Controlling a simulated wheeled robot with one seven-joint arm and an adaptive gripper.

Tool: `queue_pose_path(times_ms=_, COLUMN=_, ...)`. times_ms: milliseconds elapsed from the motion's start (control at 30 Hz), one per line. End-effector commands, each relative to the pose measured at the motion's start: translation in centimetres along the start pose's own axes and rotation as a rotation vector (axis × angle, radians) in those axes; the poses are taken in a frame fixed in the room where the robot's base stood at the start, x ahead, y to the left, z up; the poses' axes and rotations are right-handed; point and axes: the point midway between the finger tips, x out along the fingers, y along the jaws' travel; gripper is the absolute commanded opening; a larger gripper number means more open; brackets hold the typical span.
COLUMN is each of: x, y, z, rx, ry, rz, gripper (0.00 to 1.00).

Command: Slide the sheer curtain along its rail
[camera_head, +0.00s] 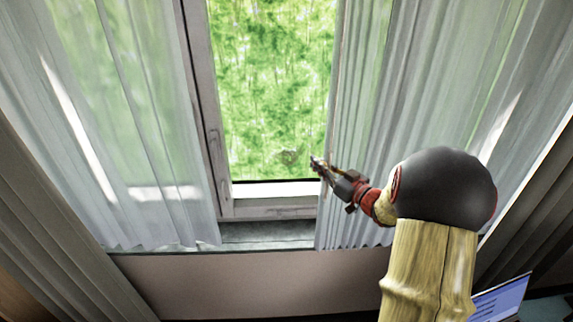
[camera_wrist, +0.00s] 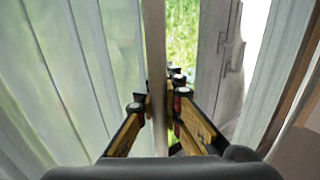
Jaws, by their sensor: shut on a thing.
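A white sheer curtain (camera_head: 360,100) hangs in folds at the right of the window, and another sheer curtain (camera_head: 130,110) hangs at the left. My gripper (camera_head: 318,164) is at the lower left edge of the right sheer curtain. In the wrist view my gripper (camera_wrist: 158,98) is shut on the edge of that curtain (camera_wrist: 100,60), with one finger on each side of the cloth. The exact fingertip contact is partly hidden. The rail is not in view.
Between the curtains is a bare gap with the window (camera_head: 270,90), its wooden frame (camera_head: 201,100) and the sill (camera_head: 265,235). Heavier grey drapes (camera_head: 60,240) hang at both outer sides. A laptop screen (camera_head: 500,300) shows at the lower right.

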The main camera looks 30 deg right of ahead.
Motion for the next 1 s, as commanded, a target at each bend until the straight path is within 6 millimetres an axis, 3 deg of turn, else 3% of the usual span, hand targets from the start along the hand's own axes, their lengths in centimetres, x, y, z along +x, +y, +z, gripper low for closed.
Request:
queue_pose_path(times_ms=33, x=-1.2, y=1.9, z=-0.1, rx=0.001, ry=0.0, rz=0.009, gripper=0.0)
queue_pose_path(times_ms=300, x=-6.6, y=9.9, z=-0.1, rx=0.0, ry=0.001, rz=0.008, gripper=0.0)
queue_pose_path(times_ms=600, x=-11.7, y=17.5, z=-0.1, rx=-0.002, ry=0.001, rz=0.005, gripper=0.0)
queue_pose_path(times_ms=800, x=-13.8, y=20.8, z=-0.1, rx=-0.002, ry=0.001, rz=0.002, gripper=0.0)
queue_pose_path(times_ms=1000, x=-14.9, y=22.4, z=-0.1, rx=-0.001, ry=0.002, rz=0.001, gripper=0.0)
